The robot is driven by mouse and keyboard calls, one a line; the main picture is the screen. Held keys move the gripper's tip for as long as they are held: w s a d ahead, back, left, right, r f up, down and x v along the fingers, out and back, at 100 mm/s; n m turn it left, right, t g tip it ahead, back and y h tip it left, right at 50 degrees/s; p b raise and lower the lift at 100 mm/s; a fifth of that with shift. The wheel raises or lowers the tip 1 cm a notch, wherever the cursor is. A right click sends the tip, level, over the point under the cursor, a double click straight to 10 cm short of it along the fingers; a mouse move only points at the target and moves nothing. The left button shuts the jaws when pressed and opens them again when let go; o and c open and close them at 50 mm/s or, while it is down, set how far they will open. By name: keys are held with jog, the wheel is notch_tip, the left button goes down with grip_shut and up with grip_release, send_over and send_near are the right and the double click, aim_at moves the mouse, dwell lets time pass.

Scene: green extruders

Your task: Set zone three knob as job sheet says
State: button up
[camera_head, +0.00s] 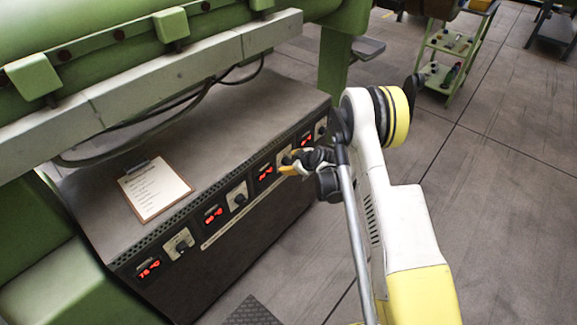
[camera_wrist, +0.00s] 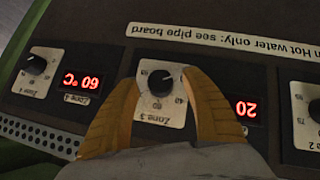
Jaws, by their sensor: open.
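In the wrist view the zone 3 knob (camera_wrist: 160,82) is a small dark dial on a pale scale plate labelled Zone 3 (camera_wrist: 152,117), seen upside down. My gripper (camera_wrist: 160,78) is open, with one yellow finger on each side of the knob and a gap visible beside it. The fingers cover the plate's sides. In the head view my gripper (camera_head: 289,163) is at the front panel of the dark box and partly hides that knob. The job sheet (camera_head: 155,190) lies on a clipboard on top of the box; its writing is too small to read.
A red display (camera_wrist: 246,109) beside the plate reads about 20; another display (camera_wrist: 82,80) reads about 60 °C. The zone 4 knob (camera_wrist: 36,64) and zone 2 knob (camera_wrist: 315,110) flank zone 3. A green machine (camera_head: 90,40) overhangs the box. A green cart (camera_head: 452,50) stands behind; floor at right is clear.

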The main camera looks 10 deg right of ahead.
jog(key=shift+w+a+f, duration=0.15)
jog(key=shift+w+f, duration=0.25)
jog(key=shift+w, duration=0.05)
jog(key=c, duration=1.2)
jog(key=shift+m+g+y, duration=0.9)
jog(key=shift+g+y, duration=0.1)
jog(key=shift+y, duration=0.2)
jog(key=m+g+y, duration=0.2)
jog(key=y, duration=0.1)
jog(key=shift+y, duration=0.3)
